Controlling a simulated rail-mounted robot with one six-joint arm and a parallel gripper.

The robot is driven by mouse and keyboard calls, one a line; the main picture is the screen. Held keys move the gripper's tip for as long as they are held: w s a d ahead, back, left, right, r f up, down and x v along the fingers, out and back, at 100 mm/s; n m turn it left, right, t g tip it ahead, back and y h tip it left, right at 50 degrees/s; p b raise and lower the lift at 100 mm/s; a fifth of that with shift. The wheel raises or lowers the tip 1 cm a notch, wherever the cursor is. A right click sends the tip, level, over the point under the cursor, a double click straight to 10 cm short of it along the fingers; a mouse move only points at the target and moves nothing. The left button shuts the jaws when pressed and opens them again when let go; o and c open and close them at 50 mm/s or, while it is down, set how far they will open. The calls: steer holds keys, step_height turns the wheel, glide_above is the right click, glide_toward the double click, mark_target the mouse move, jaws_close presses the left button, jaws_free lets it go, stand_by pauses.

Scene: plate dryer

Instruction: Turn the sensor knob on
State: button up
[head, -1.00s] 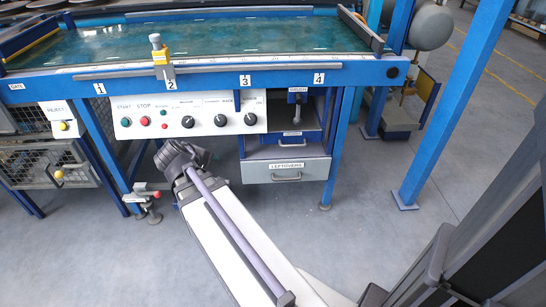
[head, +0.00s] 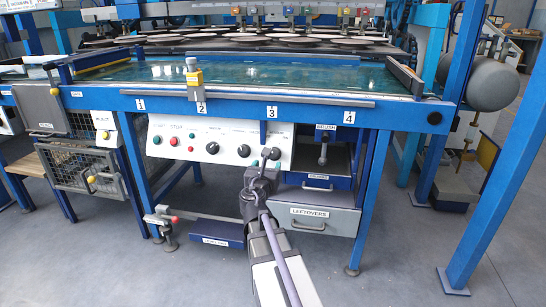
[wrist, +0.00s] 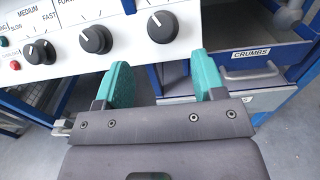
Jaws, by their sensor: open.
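The control panel (head: 215,142) is a white plate under the front edge of the blue table. Its rightmost black knob (wrist: 163,27), which I take for the sensor knob, shows in the wrist view with its white mark towards the upper left. Its label is cut off there and unreadable in the head view. My gripper (wrist: 160,64) is open and empty, its two teal fingers apart, just below that knob in the picture. In the head view my gripper (head: 265,166) is in front of the panel's right end and partly hides it. I cannot tell any contact.
The middle knob (wrist: 95,40) and the speed knob (wrist: 40,52) sit to the left on the panel. The crumbs drawer (wrist: 250,72) and the leftovers drawer (head: 318,219) are to the right. A blue table leg (head: 373,190) stands beyond them. The floor in front is clear.

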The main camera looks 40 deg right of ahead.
mark_target(273, 154)
steer(key=x, duration=0.8)
steer(key=shift+w+d, duration=0.1)
steer(key=shift+d, duration=0.15)
steer(key=shift+c, duration=0.3)
steer(key=c, duration=0.8)
